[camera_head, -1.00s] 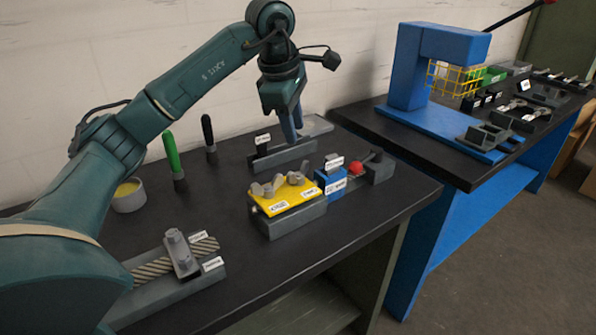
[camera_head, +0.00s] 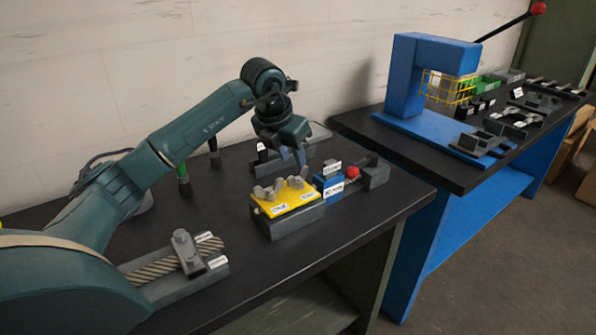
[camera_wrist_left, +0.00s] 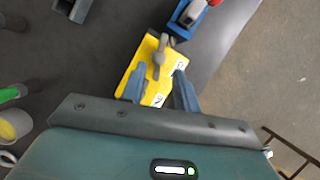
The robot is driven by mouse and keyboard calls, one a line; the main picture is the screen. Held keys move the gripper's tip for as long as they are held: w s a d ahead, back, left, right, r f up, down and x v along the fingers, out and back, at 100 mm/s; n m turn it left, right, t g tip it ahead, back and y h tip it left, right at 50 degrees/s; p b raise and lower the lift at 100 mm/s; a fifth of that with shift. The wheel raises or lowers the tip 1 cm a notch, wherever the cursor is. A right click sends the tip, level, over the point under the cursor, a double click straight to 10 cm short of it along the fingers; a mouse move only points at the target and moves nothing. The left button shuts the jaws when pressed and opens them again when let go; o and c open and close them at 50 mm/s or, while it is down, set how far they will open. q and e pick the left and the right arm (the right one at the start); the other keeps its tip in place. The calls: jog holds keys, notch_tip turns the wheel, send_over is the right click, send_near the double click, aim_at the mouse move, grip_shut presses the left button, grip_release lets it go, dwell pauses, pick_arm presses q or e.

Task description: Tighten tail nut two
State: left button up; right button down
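A yellow-topped block (camera_head: 286,206) with grey wing nuts and white labels stands near the table's front edge. One wing nut (camera_head: 267,191) is at its left and another (camera_head: 297,182) at its right; I cannot read which is tail nut two. My left gripper (camera_head: 291,157) points down behind and above the block. In the left wrist view its fingers (camera_wrist_left: 160,90) are apart with nothing between them, over the yellow top (camera_wrist_left: 152,84). A grey wing nut (camera_wrist_left: 159,57) lies just beyond the fingertips, not touched. My right gripper is out of view.
A blue block with a red ball (camera_head: 352,172) stands right of the yellow one. A rope clamp with bolts (camera_head: 186,250) is at front left. Green and black-handled tools (camera_head: 183,174) stand behind my arm. A blue press (camera_head: 405,80) is on the other table.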

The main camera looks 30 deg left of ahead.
aim_at(298, 171)
pick_arm(q)
jog(key=x, duration=0.6)
jog(key=shift+w+f, duration=0.1)
jog(key=shift+f, duration=0.3)
jog(key=c, duration=0.6)
jog(key=shift+m+h, duration=0.3)
jog(key=shift+m, duration=0.6)
jog(key=shift+c, duration=0.2)
jog(key=shift+m+h, duration=0.4)
jog(key=shift+m, duration=0.6)
jog(key=o, duration=0.6)
jog(key=shift+o, duration=0.2)
